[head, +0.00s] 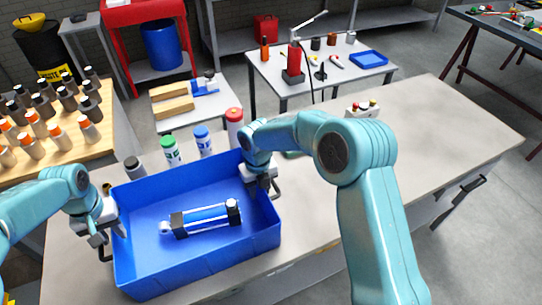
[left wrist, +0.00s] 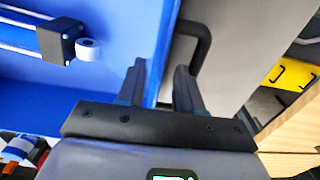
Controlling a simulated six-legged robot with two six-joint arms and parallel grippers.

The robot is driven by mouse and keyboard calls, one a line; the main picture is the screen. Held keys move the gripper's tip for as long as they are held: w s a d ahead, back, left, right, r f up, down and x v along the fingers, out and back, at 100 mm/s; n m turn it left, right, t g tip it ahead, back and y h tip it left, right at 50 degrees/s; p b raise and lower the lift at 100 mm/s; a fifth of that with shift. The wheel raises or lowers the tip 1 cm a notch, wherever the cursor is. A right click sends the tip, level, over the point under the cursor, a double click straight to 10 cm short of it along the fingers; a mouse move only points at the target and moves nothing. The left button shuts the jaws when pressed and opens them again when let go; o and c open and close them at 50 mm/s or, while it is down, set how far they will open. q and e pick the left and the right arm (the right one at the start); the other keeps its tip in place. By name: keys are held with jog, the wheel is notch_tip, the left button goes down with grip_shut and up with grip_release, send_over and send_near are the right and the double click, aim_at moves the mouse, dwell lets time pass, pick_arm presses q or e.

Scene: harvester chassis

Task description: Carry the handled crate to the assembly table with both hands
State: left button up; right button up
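The blue handled crate (head: 190,268) sits on the long light workbench, with a blue and silver cylinder (head: 205,218) lying inside it. My left gripper (head: 110,236) is at the crate's left wall. In the left wrist view its fingers (left wrist: 160,88) are apart, with the blue crate wall (left wrist: 158,40) running between them. A dark handle (left wrist: 206,42) stands out from that wall near one fingertip. My right gripper (head: 262,188) is at the crate's right wall near its far corner; its fingers are partly hidden and their gap is unclear.
The workbench (head: 440,130) is clear to the right, apart from a small button box (head: 362,108). Several bottles (head: 202,138) stand behind the crate. Behind are a small table with wooden blocks (head: 172,104) and a table with tools and a blue tray (head: 368,59).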

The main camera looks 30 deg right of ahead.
pick_arm(q)
notch_tip(320, 180, up, 4)
jog(key=shift+r, duration=0.35)
pick_arm(e)
jog(key=shift+r, duration=0.2)
notch_tip(320, 180, up, 11)
jog(key=shift+r, duration=0.35)
